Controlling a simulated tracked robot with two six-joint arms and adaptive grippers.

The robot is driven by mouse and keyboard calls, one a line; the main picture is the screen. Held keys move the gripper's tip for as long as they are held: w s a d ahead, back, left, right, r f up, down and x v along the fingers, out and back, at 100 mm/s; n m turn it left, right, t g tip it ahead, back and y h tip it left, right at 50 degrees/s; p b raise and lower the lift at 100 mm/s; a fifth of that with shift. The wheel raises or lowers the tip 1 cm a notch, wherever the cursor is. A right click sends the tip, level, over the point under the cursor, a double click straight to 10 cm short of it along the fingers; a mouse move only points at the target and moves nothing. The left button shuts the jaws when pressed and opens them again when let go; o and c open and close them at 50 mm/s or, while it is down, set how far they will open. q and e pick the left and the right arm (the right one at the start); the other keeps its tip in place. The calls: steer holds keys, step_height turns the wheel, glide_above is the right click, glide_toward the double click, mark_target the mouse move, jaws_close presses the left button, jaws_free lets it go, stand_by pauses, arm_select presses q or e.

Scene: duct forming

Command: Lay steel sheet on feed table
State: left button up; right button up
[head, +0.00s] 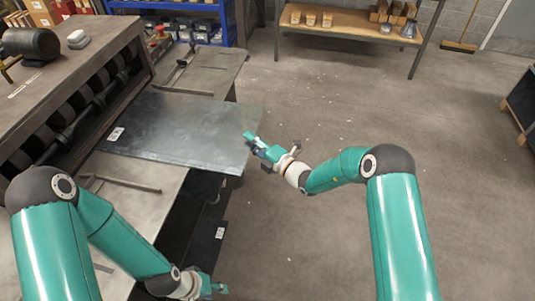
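A grey steel sheet (185,125) with a small white label near its left end lies flat at the rollers of the machine. Its right end reaches out past the side of the feed table (150,178). My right gripper (254,141) is at the sheet's right edge, with a fingertip overlapping that edge in the picture. I cannot tell whether its fingers are closed on the sheet. My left gripper (218,288) is low at the bottom, right of the table and away from the sheet. Its fingers are too small to read.
The roller machine (70,115) stands along the left. Dark sheets, one with a white label (220,232), lie below the table's right side. Another table section (210,70) is behind the sheet. A workbench (350,22) stands at the back. The floor (330,110) is clear.

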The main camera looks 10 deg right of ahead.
steer(key=b+v, duration=0.2)
steer(key=v, duration=0.8)
steer(key=s+a+f+n+g, duration=0.3)
steer(key=s+f+n+g, duration=0.4)
steer(key=s, duration=0.4)
steer(key=s+a+f+n+g, duration=0.2)
steer(key=s+f+n+g, duration=0.4)
steer(key=s+n, duration=0.35)
steer(key=s+d+f+n+h, duration=0.3)
steer(key=s+d+n+h, duration=0.1)
steer(key=n, duration=0.9)
steer(key=s+d+f+n+h, duration=0.4)
steer(key=s+d+n, duration=0.1)
steer(key=n, duration=0.9)
steer(key=shift+s+f, duration=0.2)
steer(key=shift+s, duration=0.15)
steer(key=shift+s, duration=0.1)
